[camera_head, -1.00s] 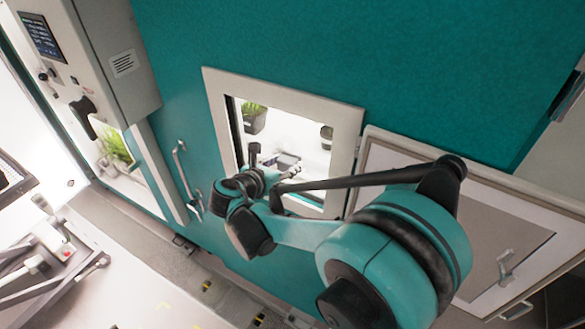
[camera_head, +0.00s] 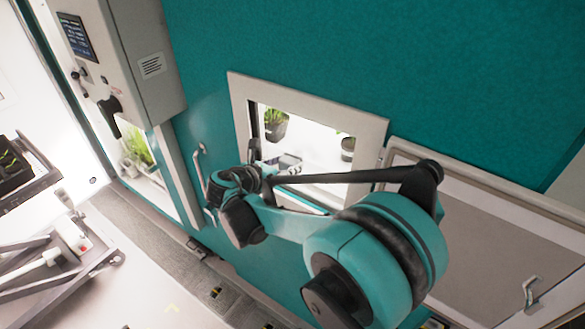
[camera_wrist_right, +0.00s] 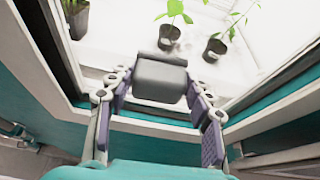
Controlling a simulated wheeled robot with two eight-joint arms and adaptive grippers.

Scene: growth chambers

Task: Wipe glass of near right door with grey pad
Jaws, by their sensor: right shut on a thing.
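The grey pad (camera_wrist_right: 160,75) is a small block between the fingers of my right gripper (camera_wrist_right: 157,98), which is shut on it. In the head view my right gripper (camera_head: 238,190) is in front of the white-framed opening in the teal wall, partly covered by its own arm; the pad is hard to make out there. An open door (camera_head: 465,235) with a white frame, a grey pane and a handle (camera_head: 529,292) stands to the right of that opening. My gripper is apart from its pane. My left gripper is not in view.
Potted plants (camera_head: 275,125) stand inside the bright opening; the wrist view shows several, including one small pot (camera_wrist_right: 168,38). The opening's white frame (camera_head: 310,92) surrounds the gripper's working area. A grey control box (camera_head: 150,60) and a cart (camera_head: 60,255) are at left.

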